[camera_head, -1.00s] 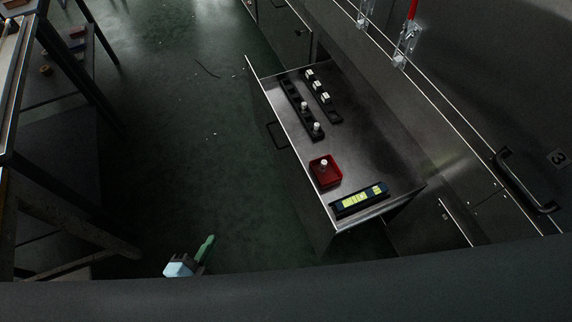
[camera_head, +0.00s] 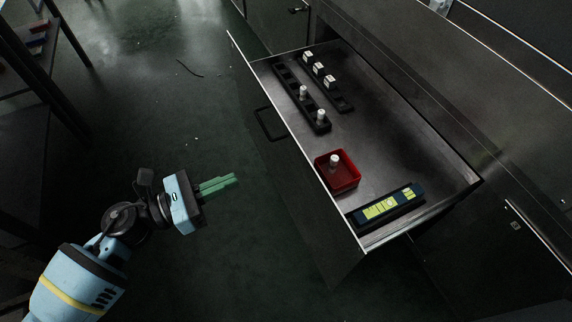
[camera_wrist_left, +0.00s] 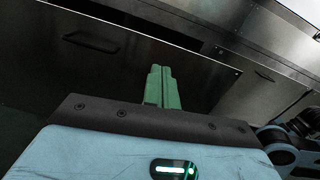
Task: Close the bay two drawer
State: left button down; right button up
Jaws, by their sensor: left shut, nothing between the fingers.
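The open drawer (camera_head: 400,135) juts out from the metal cabinet in the head view. Its front panel (camera_head: 300,190) faces left and carries a dark bar handle (camera_head: 270,124). The drawer holds black racks with white pieces, a red tray and a level. My left gripper (camera_head: 234,179) is shut and empty, left of the drawer front and apart from it, its green fingers pointing right. In the left wrist view the shut green fingers (camera_wrist_left: 161,72) point toward a metal front with a dark handle (camera_wrist_left: 90,42). My right gripper is not in view.
A red tray (camera_head: 350,182) with a white piece and a blue-and-yellow level (camera_head: 390,203) lie at the drawer's near end. Black racks (camera_head: 318,119) lie farther back. A dark-framed shelf (camera_head: 68,120) stands at left.

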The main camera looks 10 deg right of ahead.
pick_arm(q)
jog(key=shift+w+f+m+g, duration=0.3)
jog(key=shift+f+m, duration=0.1)
jog(key=shift+m, duration=0.5)
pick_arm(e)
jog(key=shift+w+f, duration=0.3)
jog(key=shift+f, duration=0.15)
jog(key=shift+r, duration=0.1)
pick_arm(q)
jog(key=b, duration=0.2)
send_near(302, 153)
jog(key=x, duration=0.5)
jog(key=shift+w+d+f, duration=0.1)
jog(key=shift+d+f, duration=0.1)
jog(key=shift+w+d, duration=0.2)
jog(key=shift+d, duration=0.55)
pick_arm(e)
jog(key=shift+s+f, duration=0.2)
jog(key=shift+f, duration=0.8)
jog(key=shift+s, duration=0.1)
